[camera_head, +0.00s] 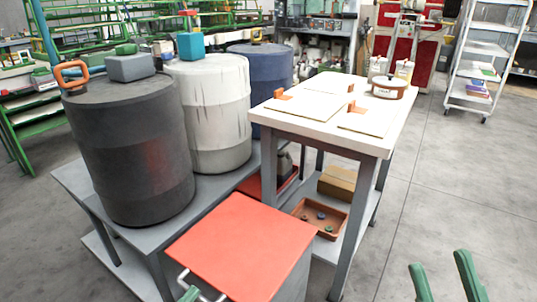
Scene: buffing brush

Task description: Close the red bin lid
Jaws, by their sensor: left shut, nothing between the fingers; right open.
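A red bin lid (243,246) lies over the top of a grey bin (300,278) at the bottom middle of the view. It looks flat, but I cannot tell whether it sits fully down. A pale metal handle (184,279) is at its near left side. My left gripper (189,294) shows only as a green tip at the bottom edge, close to the handle. It is shut and empty; I cannot tell whether it touches the handle or lid. My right gripper (439,262) is open and empty at the bottom right, well apart from the bin.
A grey bench (78,181) behind the bin carries a black drum (130,150) and a white drum (212,110). A white-topped table (339,133) stands behind right, with a brown tray (320,217) on its lower shelf. The floor (460,200) on the right is clear.

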